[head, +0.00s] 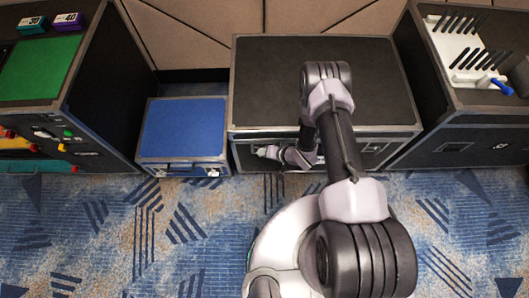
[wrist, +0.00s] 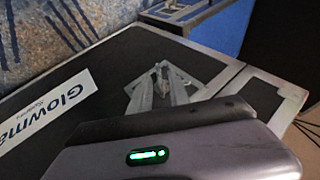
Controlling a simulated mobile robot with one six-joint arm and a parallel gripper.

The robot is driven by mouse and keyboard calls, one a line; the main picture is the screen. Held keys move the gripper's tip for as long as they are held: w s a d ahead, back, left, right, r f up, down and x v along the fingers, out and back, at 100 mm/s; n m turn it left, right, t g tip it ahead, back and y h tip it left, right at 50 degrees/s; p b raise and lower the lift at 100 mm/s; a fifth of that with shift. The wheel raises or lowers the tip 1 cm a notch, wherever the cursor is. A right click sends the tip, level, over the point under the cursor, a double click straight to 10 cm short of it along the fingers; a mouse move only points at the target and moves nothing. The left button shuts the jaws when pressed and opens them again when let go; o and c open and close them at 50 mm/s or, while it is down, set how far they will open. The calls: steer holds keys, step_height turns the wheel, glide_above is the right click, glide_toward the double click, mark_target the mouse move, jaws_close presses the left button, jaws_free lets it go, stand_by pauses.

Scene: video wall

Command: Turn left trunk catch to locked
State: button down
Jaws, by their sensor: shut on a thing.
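The trunk (head: 275,80) is the large black case with metal edges in the middle of the head view. My gripper (head: 266,153) is low at the left part of its front face, and my forearm hides some of that face. In the wrist view my gripper (wrist: 160,76) has its pale fingers close together against the black front panel. They are shut on the left trunk catch (wrist: 158,67), a small metal piece mostly hidden between the fingertips. I cannot read the catch's turn angle.
A lower blue-topped case (head: 185,128) stands just left of the trunk. Taller black cases stand at the far left (head: 95,105) and right (head: 455,135). A white label (wrist: 52,107) is on the trunk's front. Patterned carpet (head: 130,235) lies open in front.

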steer(key=y, duration=0.2)
steer(key=shift+d+f+m+y, duration=0.2)
steer(key=shift+d+m+y, duration=0.1)
steer(key=shift+d+f+m+t+y, duration=0.1)
steer(key=shift+m+t+y, duration=0.15)
steer(key=shift+y, duration=0.6)
steer(key=shift+f+m+t+y, duration=0.15)
steer(key=shift+m+t+y, duration=0.05)
steer(key=shift+y, duration=0.6)
steer(key=shift+d+f+m+t+y, duration=0.1)
steer(key=shift+m+t+y, duration=0.15)
steer(key=shift+y, duration=0.6)
steer(key=shift+w, duration=0.1)
steer(key=c, duration=1.6)
jaws_free()
steer(key=p+v, duration=0.1)
steer(key=v, duration=1.6)
steer(key=shift+d+f+p, duration=0.15)
steer(key=shift+d+p, duration=0.05)
steer(key=shift+p, duration=0.2)
